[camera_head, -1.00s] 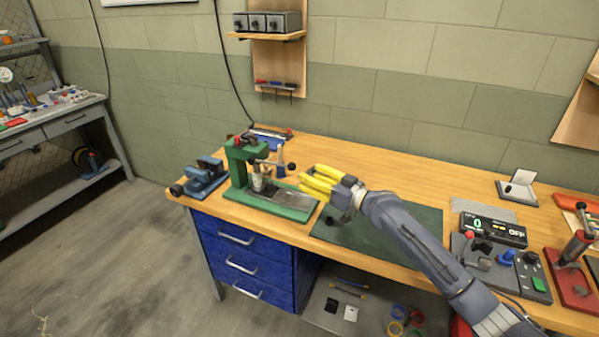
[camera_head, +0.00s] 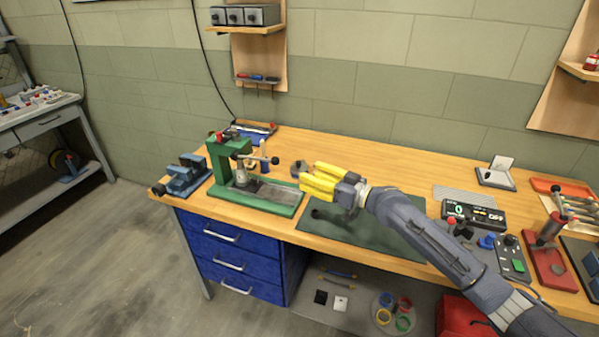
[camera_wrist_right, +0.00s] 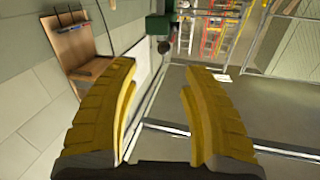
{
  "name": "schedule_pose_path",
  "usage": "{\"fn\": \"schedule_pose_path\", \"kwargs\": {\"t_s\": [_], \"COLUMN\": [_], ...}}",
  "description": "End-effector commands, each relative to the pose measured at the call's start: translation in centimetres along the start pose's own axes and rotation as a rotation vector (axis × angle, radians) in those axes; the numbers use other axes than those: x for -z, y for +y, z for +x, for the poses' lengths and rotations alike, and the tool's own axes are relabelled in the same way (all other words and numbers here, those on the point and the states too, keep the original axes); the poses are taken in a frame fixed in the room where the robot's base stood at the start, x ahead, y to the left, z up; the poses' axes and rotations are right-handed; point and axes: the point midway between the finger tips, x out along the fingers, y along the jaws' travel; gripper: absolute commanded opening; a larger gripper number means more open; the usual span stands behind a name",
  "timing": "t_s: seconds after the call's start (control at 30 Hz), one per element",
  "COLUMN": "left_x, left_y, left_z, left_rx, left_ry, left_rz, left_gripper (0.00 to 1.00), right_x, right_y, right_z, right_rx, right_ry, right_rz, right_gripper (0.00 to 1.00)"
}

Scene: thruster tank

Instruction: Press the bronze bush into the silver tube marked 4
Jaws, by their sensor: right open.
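A green arbor press (camera_head: 222,165) stands on the bench's left part. A small silvery piece (camera_head: 241,178) stands under its ram; I cannot read any mark on it or tell whether it is the tube marked 4. I cannot make out the bronze bush. My right gripper (camera_head: 307,181) has yellow fingers pointing left, to the right of the press and apart from it. It is open, with nothing between its fingers in the right wrist view (camera_wrist_right: 160,85). My left gripper is not in view.
The press lever's dark knob (camera_head: 275,160) sticks out toward my right gripper. A grey rounded item (camera_head: 298,168) sits behind the fingers. A blue vise (camera_head: 183,177) is left of the press.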

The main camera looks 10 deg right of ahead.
Motion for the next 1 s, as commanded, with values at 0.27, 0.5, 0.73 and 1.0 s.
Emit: {"fn": "schedule_pose_path", "kwargs": {"t_s": [0.27,0.5,0.73,1.0], "left_x": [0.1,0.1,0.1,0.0], "left_y": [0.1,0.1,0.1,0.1], "left_z": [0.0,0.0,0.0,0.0], "left_rx": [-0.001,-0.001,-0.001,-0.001], "left_ry": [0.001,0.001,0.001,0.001], "left_rz": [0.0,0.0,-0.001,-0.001], "left_gripper": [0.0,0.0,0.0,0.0], "right_x": [-0.7,-0.1,0.3,0.4], "right_y": [0.6,-0.4,-0.4,-0.4], "right_z": [-4.1,-5.4,-3.8,0.2], "right_rx": [0.003,0.008,0.006,0.005], "right_ry": [-0.053,0.0,0.019,0.018], "right_rz": [-0.044,0.02,0.032,0.033], "right_gripper": [0.46,0.46,0.46,0.46]}}
